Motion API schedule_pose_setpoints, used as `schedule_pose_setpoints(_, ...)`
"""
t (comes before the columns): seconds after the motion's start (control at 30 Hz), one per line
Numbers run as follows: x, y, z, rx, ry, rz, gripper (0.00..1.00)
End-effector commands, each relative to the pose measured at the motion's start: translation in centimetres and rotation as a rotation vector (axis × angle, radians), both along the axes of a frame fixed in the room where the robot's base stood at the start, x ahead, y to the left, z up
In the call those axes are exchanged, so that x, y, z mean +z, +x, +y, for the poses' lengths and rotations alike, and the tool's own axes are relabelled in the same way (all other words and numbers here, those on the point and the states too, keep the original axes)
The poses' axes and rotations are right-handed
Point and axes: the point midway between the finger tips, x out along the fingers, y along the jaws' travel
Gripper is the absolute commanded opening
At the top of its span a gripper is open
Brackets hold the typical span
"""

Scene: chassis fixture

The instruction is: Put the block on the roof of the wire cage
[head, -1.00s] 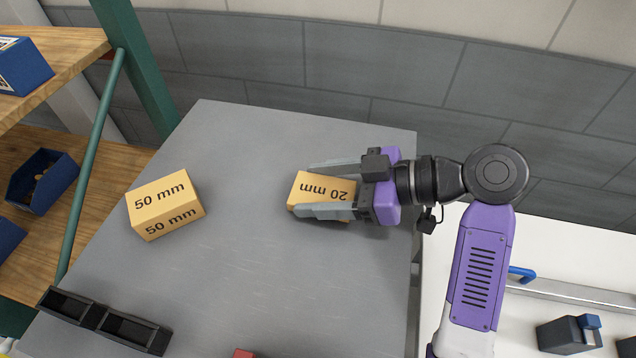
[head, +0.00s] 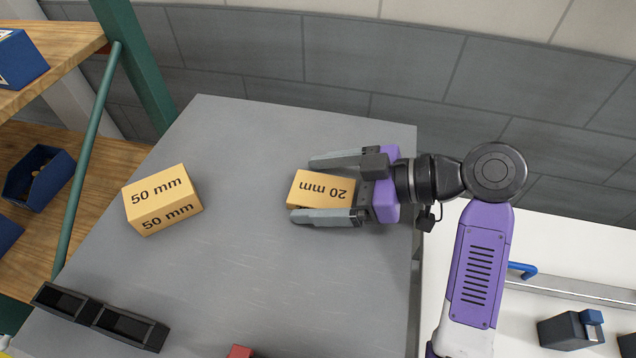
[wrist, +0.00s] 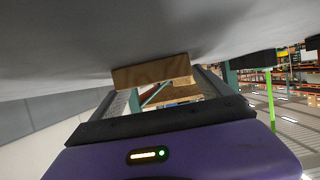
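A tan block marked "20 mm" (head: 322,188) lies on the grey tabletop (head: 235,270). It also shows in the wrist view (wrist: 152,73), between the fingers. My gripper (head: 300,190) reaches in from the right with one finger on each side of this block. The fingers are spread, and a gap shows between the block and the upper finger. A larger tan block marked "50 mm" (head: 162,200) lies apart to the left. No wire cage is recognisable in either view.
A small red thing (head: 240,351) shows at the bottom edge. A wooden shelf with blue bins (head: 38,178) is at the left. The table between the two blocks is clear.

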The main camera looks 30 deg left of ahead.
Motion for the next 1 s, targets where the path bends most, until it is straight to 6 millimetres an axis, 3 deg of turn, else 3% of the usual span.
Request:
schedule_pose_setpoints(0.33, 0.1, 0.1, -0.4, -0.001, 0.0, 0.0, 0.89)
schedule_pose_setpoints(0.7, 2.1, 1.5, -5.4, -0.002, 0.001, -0.002, 0.89)
schedule_pose_setpoints(1.0, 3.0, 1.8, -7.0, 0.0, 0.0, 0.001, 0.89)
